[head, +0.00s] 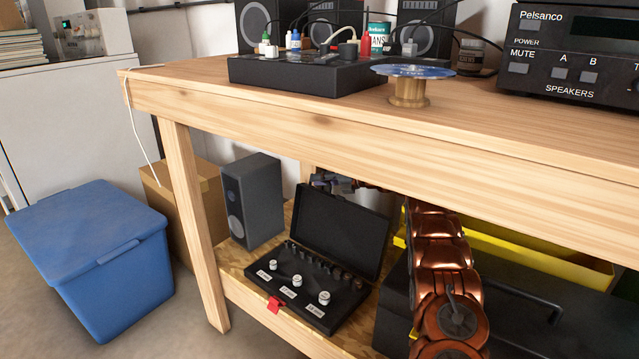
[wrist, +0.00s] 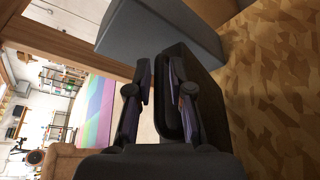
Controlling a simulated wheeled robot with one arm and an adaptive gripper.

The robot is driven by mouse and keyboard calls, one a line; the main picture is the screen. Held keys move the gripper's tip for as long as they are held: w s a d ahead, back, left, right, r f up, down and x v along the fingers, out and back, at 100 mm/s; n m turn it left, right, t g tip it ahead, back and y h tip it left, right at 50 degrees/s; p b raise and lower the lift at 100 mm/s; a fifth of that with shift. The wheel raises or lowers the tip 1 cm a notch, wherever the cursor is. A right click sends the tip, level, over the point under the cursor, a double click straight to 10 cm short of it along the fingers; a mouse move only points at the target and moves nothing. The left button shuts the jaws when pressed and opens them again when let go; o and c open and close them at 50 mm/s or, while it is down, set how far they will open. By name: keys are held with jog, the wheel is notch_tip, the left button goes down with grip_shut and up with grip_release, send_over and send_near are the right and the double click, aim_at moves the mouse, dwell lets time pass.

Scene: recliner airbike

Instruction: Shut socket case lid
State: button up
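The black socket case (head: 345,316) sits open on the lower shelf, with a row of dark sockets and several silver pieces in its base. Its lid (head: 340,232) stands up at the back, leaning slightly backward. A red latch (head: 274,304) hangs at the front. My gripper (head: 332,183) is at the lid's top edge, partly hidden behind it. In the wrist view my gripper (wrist: 163,88) has its two fingers spread apart. The dark lid (wrist: 171,100) shows beside and partly behind the right-hand finger. I cannot tell whether they touch.
A grey speaker (head: 252,200) stands left of the case, and also shows in the wrist view (wrist: 150,40). A black toolbox (head: 520,315) and yellow bin (head: 540,258) are at right. The wooden tabletop (head: 200,75) overhangs the shelf. A blue tub (head: 95,255) stands on the floor.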

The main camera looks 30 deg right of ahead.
jog(key=shift+a, duration=0.1)
grip_shut()
dwell(0.5)
